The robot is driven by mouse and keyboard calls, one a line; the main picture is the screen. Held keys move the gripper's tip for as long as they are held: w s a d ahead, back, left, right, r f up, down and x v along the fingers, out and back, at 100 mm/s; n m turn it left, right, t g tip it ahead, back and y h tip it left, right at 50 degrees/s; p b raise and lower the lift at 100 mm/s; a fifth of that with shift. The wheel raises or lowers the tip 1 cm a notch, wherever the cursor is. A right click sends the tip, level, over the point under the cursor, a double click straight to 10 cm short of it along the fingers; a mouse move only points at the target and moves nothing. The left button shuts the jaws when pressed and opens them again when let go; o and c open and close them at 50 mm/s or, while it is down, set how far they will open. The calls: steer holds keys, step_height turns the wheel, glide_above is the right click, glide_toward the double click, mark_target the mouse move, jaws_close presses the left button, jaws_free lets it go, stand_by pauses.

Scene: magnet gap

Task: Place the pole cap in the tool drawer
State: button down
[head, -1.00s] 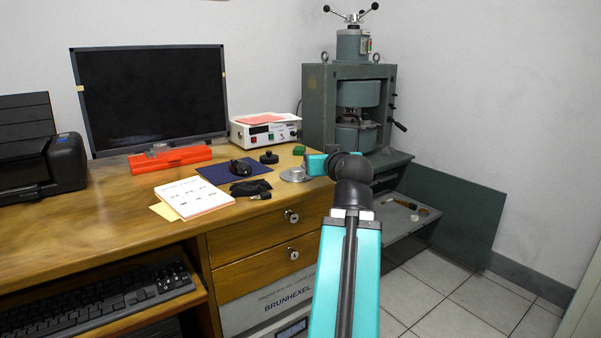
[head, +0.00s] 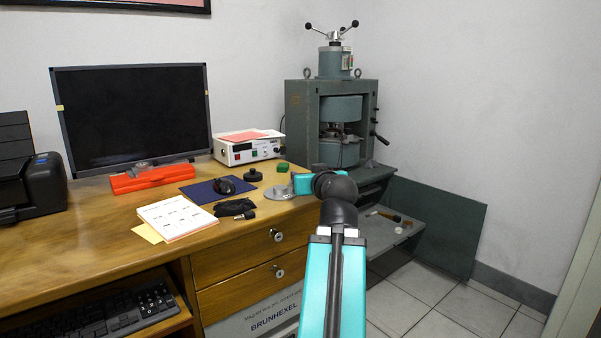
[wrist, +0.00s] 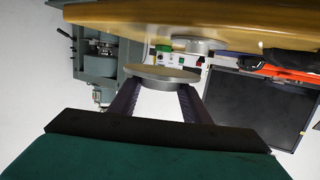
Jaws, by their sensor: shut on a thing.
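My gripper (wrist: 160,88) is shut on a round, flat grey pole cap (wrist: 162,75), which shows between the two dark fingers in the wrist view. In the head view the teal end of my arm is over the desk's right end, beside a grey disc (head: 280,193). I cannot tell there whether this disc is the held one. A grey tool drawer (head: 390,237) stands out low under the magnet, to the right of my arm. Small tools lie in it. My arm hides its left part.
The grey magnet (head: 340,118) stands behind the drawer. The wooden desk holds a black knob-like piece (head: 253,175), a green block (head: 282,168), a mouse (head: 225,185) and a black pouch (head: 234,207). Two wooden desk drawers (head: 235,255) are shut. A dark panel (head: 445,225) leans on the wall.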

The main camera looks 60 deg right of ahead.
steer(key=shift+w+d+p, duration=1.2)
steer(key=shift+d+p, duration=0.3)
steer(key=shift+p, duration=1)
steer(key=shift+w+d+p, duration=0.1)
steer(key=shift+w+p, duration=0.05)
steer(key=shift+p, duration=0.5)
steer(key=d+p, duration=0.1)
steer(key=p, duration=0.3)
steer(key=shift+w, duration=0.4)
steer(key=p, duration=0.5)
steer(key=shift+w+d+f, duration=0.15)
steer(key=shift+w+d, duration=0.15)
steer(key=shift+d, duration=0.1)
steer(key=shift+x, duration=0.85)
steer(key=shift+s+d+b+x, duration=0.15)
steer(key=shift+x, duration=0.9)
steer(key=shift+s+d+b+x, duration=0.15)
steer(key=shift+d+x, duration=0.05)
steer(key=shift+x, duration=0.85)
steer(key=shift+s+d+b+x, duration=0.1)
steer(key=shift+d+b+x, duration=0.05)
steer(key=shift+x, duration=0.9)
steer(key=shift+f+b, duration=0.55)
steer(key=shift+f, duration=1)
